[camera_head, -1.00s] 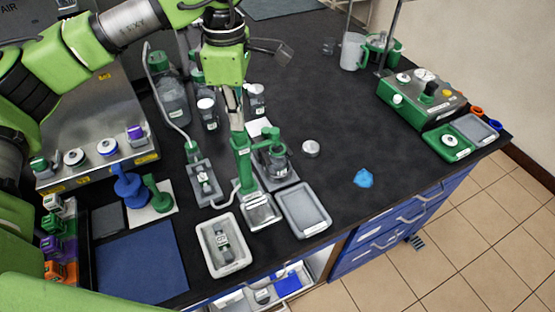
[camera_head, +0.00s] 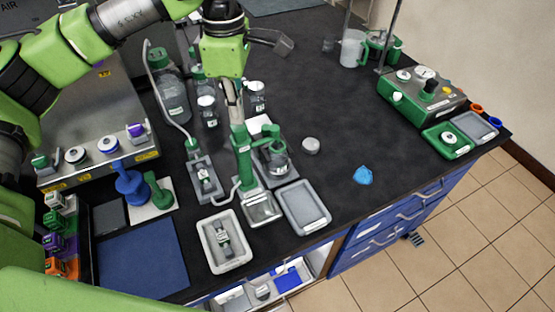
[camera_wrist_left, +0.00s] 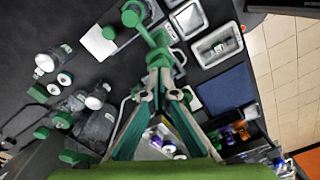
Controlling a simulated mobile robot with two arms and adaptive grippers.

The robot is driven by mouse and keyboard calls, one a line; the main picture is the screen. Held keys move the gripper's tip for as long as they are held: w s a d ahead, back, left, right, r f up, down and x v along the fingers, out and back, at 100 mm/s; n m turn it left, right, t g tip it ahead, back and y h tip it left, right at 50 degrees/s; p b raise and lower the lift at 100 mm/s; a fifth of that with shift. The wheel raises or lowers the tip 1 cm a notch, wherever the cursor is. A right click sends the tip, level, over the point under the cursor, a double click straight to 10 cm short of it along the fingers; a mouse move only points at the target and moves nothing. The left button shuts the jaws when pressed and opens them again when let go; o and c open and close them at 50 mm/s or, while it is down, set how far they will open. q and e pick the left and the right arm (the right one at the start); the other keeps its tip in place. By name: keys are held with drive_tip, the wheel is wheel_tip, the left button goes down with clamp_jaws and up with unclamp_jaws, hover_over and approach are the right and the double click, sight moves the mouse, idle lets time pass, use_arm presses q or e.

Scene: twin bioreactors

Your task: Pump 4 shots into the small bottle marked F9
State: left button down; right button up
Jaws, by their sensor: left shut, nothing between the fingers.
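A green pump stand (camera_head: 243,160) stands in the middle of the bench, with a clear bottle (camera_head: 277,160) on the grey base at its right. The green pump also shows in the wrist view (camera_wrist_left: 158,56). My left gripper (camera_head: 236,120) is shut and empty, pointing down at the top of the pump post; I cannot tell whether it touches. Its fingertips converge by the pump in the wrist view (camera_wrist_left: 161,78). A small labelled bottle (camera_head: 223,238) is in a white tray (camera_head: 241,263). The labels are too small to read, so I cannot tell which bottle is F9.
A grey tray (camera_head: 303,208) lies right of the pump. A large bottle with tubing (camera_head: 174,100) and several small bottles stand behind. A blue mat (camera_head: 143,262) lies front left. A blue crumpled item (camera_head: 363,176) lies right.

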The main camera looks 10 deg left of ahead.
sight(238, 126)
use_arm(q)
drive_tip(key=shift+f+b, duration=1.35)
drive_tip(key=shift+f, duration=0.5)
drive_tip(key=shift+r+p, duration=1.2)
drive_tip(key=shift+r, duration=0.95)
drive_tip(key=shift+r+p, duration=1.85)
drive_tip(key=shift+r, duration=1.15)
